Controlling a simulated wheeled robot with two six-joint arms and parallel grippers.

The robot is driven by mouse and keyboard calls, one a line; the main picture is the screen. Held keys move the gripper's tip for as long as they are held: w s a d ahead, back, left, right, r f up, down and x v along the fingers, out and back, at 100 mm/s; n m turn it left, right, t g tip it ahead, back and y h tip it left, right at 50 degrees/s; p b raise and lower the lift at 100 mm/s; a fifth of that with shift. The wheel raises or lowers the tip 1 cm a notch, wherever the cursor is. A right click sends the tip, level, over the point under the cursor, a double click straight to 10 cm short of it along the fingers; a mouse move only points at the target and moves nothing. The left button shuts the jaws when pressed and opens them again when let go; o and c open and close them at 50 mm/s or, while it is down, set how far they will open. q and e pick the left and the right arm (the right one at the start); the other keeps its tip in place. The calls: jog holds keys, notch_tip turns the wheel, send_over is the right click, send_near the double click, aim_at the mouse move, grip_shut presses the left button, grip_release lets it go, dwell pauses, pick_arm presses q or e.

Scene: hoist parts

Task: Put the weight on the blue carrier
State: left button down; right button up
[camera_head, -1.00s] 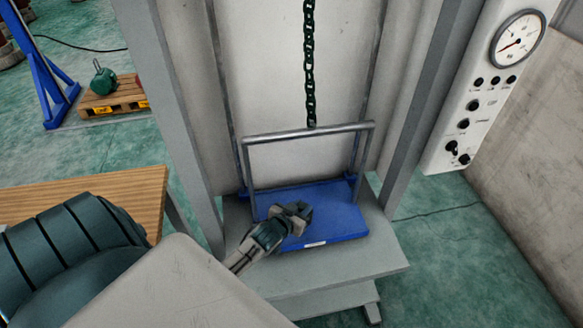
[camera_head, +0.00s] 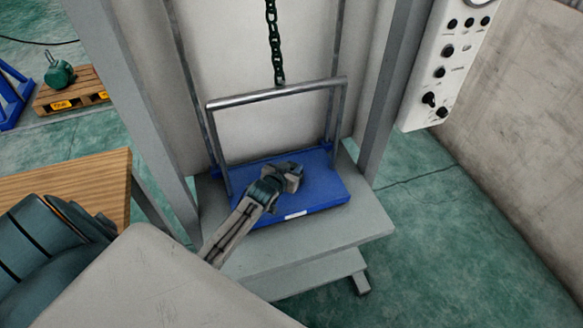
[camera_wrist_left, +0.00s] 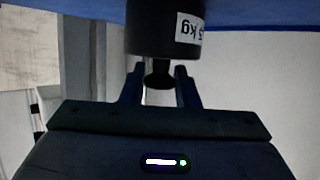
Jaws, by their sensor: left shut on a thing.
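The blue carrier (camera_head: 330,192) is a flat blue tray under a grey metal frame, hung on a dark chain (camera_head: 273,40). My left gripper (camera_head: 292,177) reaches over the tray from the front left. In the left wrist view, the left gripper (camera_wrist_left: 160,80) is shut on the narrow neck of the weight (camera_wrist_left: 152,30), a dark cylinder with a white label ending in "5 kg", upside down there. Blue of the carrier shows along that view's top edge. In the head view the gripper largely hides the weight. I cannot tell whether the weight touches the tray. My right gripper is out of view.
The carrier is over a grey platform (camera_head: 352,232) between upright posts (camera_head: 395,90). A wooden table (camera_head: 85,182) stands at the left. A control panel (camera_head: 445,60) is at the upper right. A green object (camera_head: 60,74) sits on a pallet (camera_head: 85,92) at the far left.

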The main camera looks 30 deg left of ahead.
pick_arm(q)
jog(key=shift+w+f, duration=0.15)
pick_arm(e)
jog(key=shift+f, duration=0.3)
pick_arm(q)
jog(key=c, duration=1.5)
grip_release()
jog(key=shift+f, duration=0.15)
jog(key=o, duration=0.4)
jog(key=shift+s, duration=0.2)
jog(key=shift+s, duration=0.1)
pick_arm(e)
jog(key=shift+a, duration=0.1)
pick_arm(q)
jog(key=b+v, duration=0.2)
jog(key=v, duration=1)
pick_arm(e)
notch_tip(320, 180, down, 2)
